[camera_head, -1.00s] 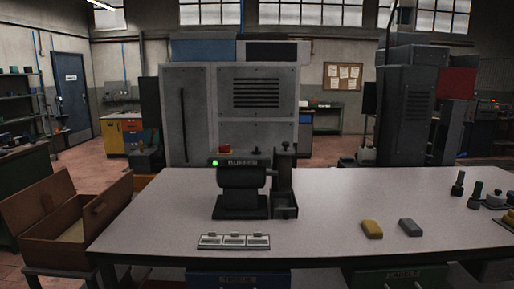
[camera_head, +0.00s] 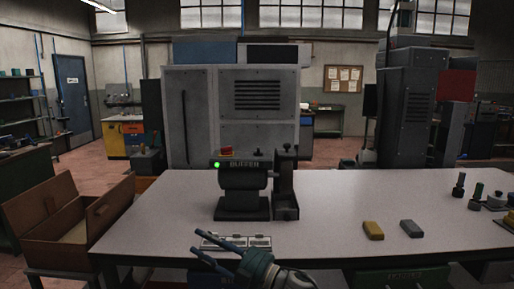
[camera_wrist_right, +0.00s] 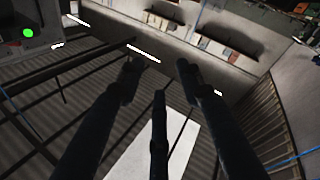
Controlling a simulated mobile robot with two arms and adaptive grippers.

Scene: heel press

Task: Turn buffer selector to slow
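The buffer (camera_head: 242,182) is a dark machine standing at the back of the pale workbench. Its top housing carries a BUFFER label, a lit green lamp (camera_head: 217,165), a red button (camera_head: 226,150) and a small dark knob (camera_head: 257,152), which looks like the selector; its setting is too small to read. My right gripper (camera_head: 196,241) is at the bench's front edge, in front of the buffer and apart from it. Its fingers are spread, point left and hold nothing. In the right wrist view the dark fingers (camera_wrist_right: 158,75) are apart, with a green lamp (camera_wrist_right: 28,33) at upper left. My left gripper is not in view.
White cards (camera_head: 258,243) lie at the bench front, partly behind my right gripper. A yellow block (camera_head: 373,230) and a grey block (camera_head: 411,228) lie to the right. An open brown box (camera_head: 62,225) stands left of the bench (camera_head: 335,205). The bench middle-right is clear.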

